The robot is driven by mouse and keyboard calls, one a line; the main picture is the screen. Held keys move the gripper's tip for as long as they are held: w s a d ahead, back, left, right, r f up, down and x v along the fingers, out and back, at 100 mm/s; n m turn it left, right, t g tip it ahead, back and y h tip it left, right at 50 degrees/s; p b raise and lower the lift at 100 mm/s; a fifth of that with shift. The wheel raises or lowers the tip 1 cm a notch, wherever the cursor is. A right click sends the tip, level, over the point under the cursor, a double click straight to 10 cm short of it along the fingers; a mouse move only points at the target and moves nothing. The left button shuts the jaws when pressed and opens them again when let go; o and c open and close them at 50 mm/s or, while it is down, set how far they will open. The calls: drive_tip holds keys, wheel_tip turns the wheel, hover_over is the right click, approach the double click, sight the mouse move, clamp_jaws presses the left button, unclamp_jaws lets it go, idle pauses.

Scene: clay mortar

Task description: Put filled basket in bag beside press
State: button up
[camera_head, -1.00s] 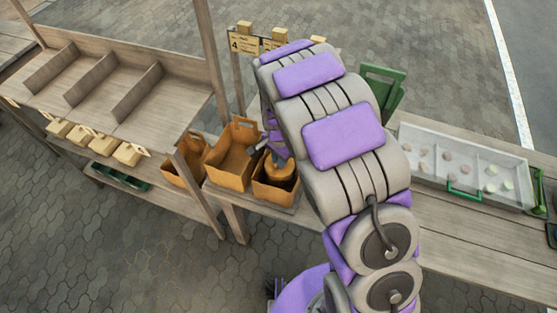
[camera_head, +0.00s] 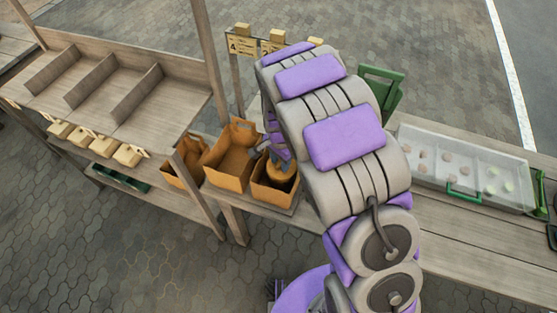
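My arm, grey with purple pads, reaches from the bottom over the wooden counter. My gripper (camera_head: 277,152) points down at the row of bags, partly hidden behind the arm. Just below it a round yellow-brown thing, perhaps the basket (camera_head: 280,171), sits inside the right-hand brown bag (camera_head: 270,189). I cannot tell whether the fingers touch it or are apart. A second brown bag (camera_head: 230,166) stands open to its left, and a third bag (camera_head: 182,168) is further left. I cannot make out the press.
A wooden rack with empty compartments (camera_head: 95,90) stands at the left. Right of my arm are a green object (camera_head: 382,88) and a grey tray (camera_head: 420,134) with several small round pieces. Numbered signs (camera_head: 243,46) stand behind the bags. The right front counter is clear.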

wheel_tip(320, 180, up, 11)
drive_tip(key=p, duration=0.3)
drive_tip(key=s+d+r+n, duration=0.1)
drive_tip(key=s+d+r, duration=0.4)
drive_tip(key=r, duration=0.1)
drive_tip(key=s+d+r+n, duration=0.2)
drive_tip(key=s+d, duration=0.1)
drive_tip(key=s, duration=0.6)
drive_tip(key=s+d+r+n+g, duration=0.1)
drive_tip(key=s+d+r+n, duration=0.2)
drive_tip(key=s, duration=0.6)
drive_tip(key=s+d+r+n, duration=0.2)
drive_tip(key=s+d+r, duration=0.1)
drive_tip(key=s, duration=0.6)
drive_tip(key=shift+n+g, duration=0.4)
